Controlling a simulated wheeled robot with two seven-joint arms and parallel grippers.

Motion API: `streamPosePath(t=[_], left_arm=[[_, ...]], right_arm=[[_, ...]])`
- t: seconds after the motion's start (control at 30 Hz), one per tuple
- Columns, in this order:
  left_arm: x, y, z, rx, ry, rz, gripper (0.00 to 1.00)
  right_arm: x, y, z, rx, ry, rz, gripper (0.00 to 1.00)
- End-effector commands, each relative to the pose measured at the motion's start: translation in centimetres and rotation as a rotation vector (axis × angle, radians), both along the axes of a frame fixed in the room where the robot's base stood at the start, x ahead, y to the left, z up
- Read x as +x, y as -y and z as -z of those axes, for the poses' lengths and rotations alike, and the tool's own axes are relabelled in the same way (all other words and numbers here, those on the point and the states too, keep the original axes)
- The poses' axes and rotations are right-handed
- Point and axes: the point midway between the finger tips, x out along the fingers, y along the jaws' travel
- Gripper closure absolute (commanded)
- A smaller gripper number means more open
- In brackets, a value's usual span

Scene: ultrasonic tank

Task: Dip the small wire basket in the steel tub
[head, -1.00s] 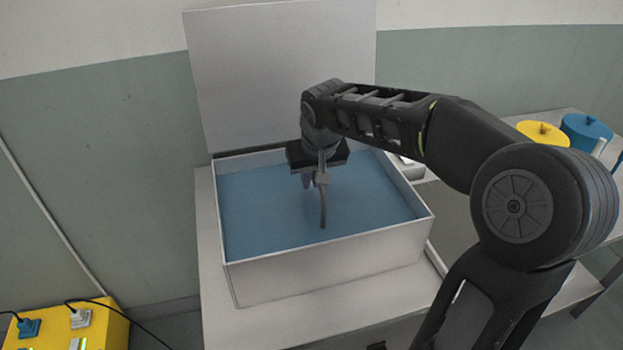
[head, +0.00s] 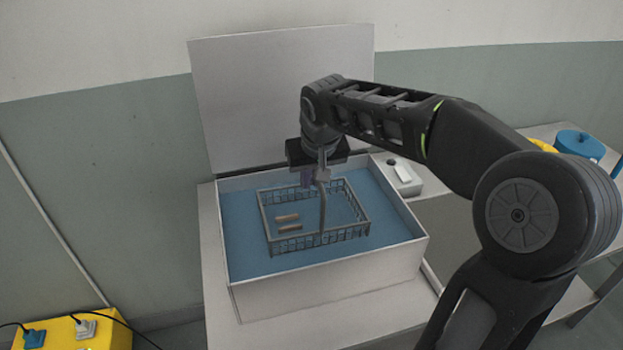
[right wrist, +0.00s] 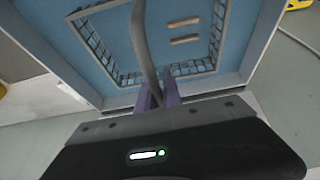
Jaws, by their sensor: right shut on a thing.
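The small wire basket (head: 350,233) is grey and sits at the blue liquid surface inside the steel tub (head: 330,281), its rim showing above the liquid. Two small brown pieces (head: 288,222) lie in it. My right gripper (head: 307,178) is above the basket, shut on its upright grey handle (head: 323,212). In the right wrist view the purple fingers (right wrist: 160,94) close around the handle, with the basket mesh (right wrist: 98,50) beyond. The tub's lid (head: 285,95) stands open behind it. My left gripper is not in view.
A light table (head: 222,305) carries the tub. A small grey box (head: 401,177) stands right of the tub. A blue lidded pot (head: 580,144) and a yellow one (head: 542,146) stand on the right-hand table. A yellow box with plugs (head: 105,333) is at lower left.

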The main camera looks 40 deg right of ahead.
Motion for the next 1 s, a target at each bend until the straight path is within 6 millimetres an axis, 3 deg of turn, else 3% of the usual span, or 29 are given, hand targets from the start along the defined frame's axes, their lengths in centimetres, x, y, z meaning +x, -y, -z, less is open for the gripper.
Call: streamPosePath(t=[1.0], left_arm=[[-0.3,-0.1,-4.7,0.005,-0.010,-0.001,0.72]], right_arm=[[0.0,0.0,-6.7,-0.001,0.003,0.000,1.00]])
